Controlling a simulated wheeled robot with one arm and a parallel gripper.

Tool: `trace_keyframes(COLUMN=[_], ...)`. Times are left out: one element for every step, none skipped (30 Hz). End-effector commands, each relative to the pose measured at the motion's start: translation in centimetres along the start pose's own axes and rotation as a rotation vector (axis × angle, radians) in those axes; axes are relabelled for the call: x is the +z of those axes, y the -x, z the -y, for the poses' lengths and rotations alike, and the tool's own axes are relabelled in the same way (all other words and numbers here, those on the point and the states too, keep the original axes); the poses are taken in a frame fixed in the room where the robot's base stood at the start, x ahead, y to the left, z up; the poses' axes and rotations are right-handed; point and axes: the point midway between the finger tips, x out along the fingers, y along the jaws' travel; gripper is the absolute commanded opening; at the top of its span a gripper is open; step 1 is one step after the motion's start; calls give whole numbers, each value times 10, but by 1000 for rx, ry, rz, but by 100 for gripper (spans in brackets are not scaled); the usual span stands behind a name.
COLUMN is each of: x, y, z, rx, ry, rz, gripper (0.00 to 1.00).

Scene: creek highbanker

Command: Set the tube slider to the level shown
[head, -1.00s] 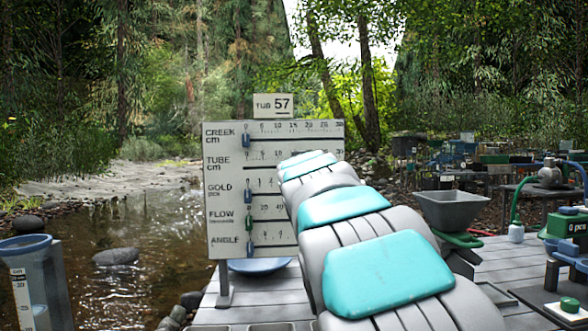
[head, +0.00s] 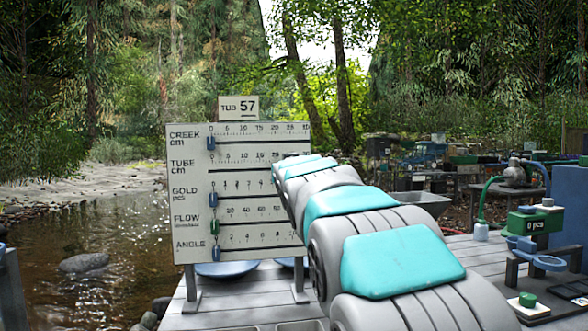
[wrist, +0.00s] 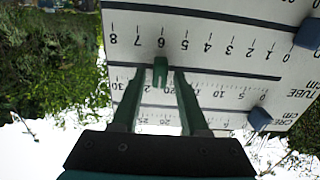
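A white scale board (head: 188,150) stands on the deck with rows marked creek, tube, gold, flow and angle. It shows upside down in the wrist view (wrist: 230,28). A small green slider (wrist: 160,70) sits on the tube row's slot, left of middle in the wrist view, near the upper part of the scale; its exact reading is unclear. My gripper (wrist: 159,72) is open. Its fingertips lie either side of this slider, with visible gaps. In the head view my arm hides the gripper, the tube slider and the board's right part.
The blue creek slider (wrist: 258,118) and gold slider (wrist: 308,35) are right of the fingers. A grey hopper (head: 424,202) stands right of my arm. Part of a grey stand (head: 10,290) shows at the left edge.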

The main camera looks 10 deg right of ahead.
Motion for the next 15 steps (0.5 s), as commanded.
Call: trace_keyframes(x=[0,0,0,0,0,0,0,0,0,0,0,0,0,-1,-1], y=[0,0,0,0,0,0,0,0,0,1,1,2,3,5,7], z=[0,0,0,0,0,0,0,0,0,0,0,0,0,0,0], rx=[0,0,0,0,0,0,0,0,0,0,0,0,0,0,0], ry=[0,0,0,0,0,0,0,0,0,0,0,0,0,0,0], rz=[0,0,0,0,0,0,0,0,0,0,0,-1,-1,-1,-2], gripper=[51,52,52,52,52,52,52,52,52,52,52,52,52,52,52])
